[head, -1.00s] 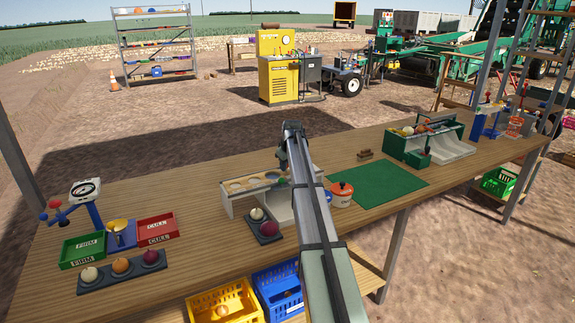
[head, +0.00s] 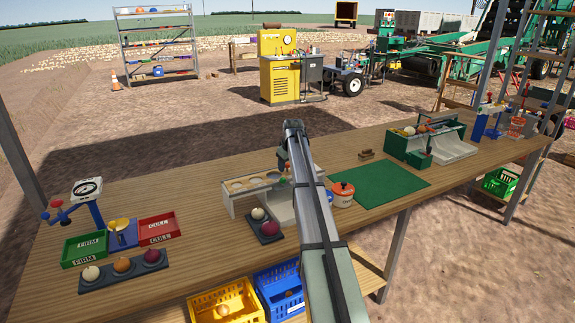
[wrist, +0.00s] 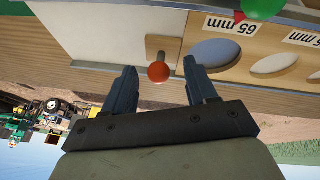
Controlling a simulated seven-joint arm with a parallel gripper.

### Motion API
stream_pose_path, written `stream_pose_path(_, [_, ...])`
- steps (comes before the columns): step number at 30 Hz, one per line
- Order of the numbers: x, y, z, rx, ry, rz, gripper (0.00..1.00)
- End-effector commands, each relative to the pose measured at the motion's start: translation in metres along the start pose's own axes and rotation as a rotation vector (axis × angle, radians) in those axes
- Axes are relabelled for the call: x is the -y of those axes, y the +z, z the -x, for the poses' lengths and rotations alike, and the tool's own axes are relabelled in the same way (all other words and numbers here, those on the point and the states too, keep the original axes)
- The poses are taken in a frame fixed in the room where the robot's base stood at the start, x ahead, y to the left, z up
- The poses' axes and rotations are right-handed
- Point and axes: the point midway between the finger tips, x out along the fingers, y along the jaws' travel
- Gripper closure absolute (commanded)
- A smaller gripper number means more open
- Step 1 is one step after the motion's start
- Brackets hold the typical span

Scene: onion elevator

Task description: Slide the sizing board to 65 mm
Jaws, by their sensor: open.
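The sizing board (head: 236,186) is a light wooden board with a row of round holes, on a grey-white stand on the bench. The wrist view shows it close and turned over, with a "65 mm" label (wrist: 231,25) by one hole and a partly cut-off label to its right. An orange-red ball knob (wrist: 159,72) on a short stem shows in front of the board. My gripper (wrist: 158,68) is open, its fingers on either side of the knob with visible gaps. A green ball (wrist: 262,7) and a red pointer tip (wrist: 239,15) show near the label.
A dark tray (head: 275,239) with onions stands before the board. A red-lidded pot (head: 342,194) and green mat (head: 385,186) lie to the right. Green FIRM (head: 85,249) and red CULL (head: 158,228) trays are left. Bare bench lies behind the board.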

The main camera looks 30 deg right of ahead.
Motion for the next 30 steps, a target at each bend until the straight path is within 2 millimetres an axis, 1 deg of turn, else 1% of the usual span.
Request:
stream_pose_path(24, [-0.01,-0.02,0.047,0.0,0.0,0.0,0.43])
stream_pose_path(30, [-0.011,-0.021,0.052,0.0,0.0,0.0,0.43])
